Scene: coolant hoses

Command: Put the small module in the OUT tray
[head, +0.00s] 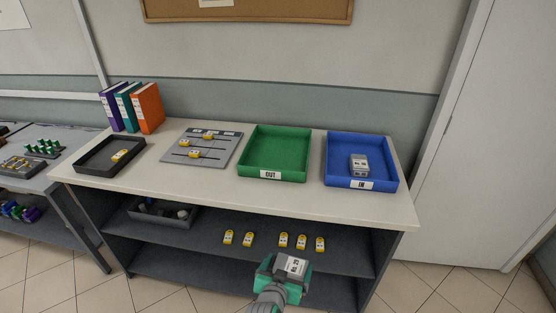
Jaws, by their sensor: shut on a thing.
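My gripper (281,279), with teal fingers, is at the bottom of the head view, in front of the shelf unit and apart from the trays. It is shut on a small grey module (293,266) with a white printed label. The fingers hide part of this module. The green OUT tray (278,174) stands on the tabletop, up and slightly left of my gripper in the picture, and is empty. Another grey module (359,163) with a white label sits in the blue IN tray (335,182), right of the OUT tray.
The pale tabletop (230,195) has a clear front strip. A grey board with yellow pieces (215,136), a dark tray (93,158) holding a yellow piece, and binders (130,108) stand left. Several yellow pieces (284,240) and a dark bin (150,217) are on the shelf below.

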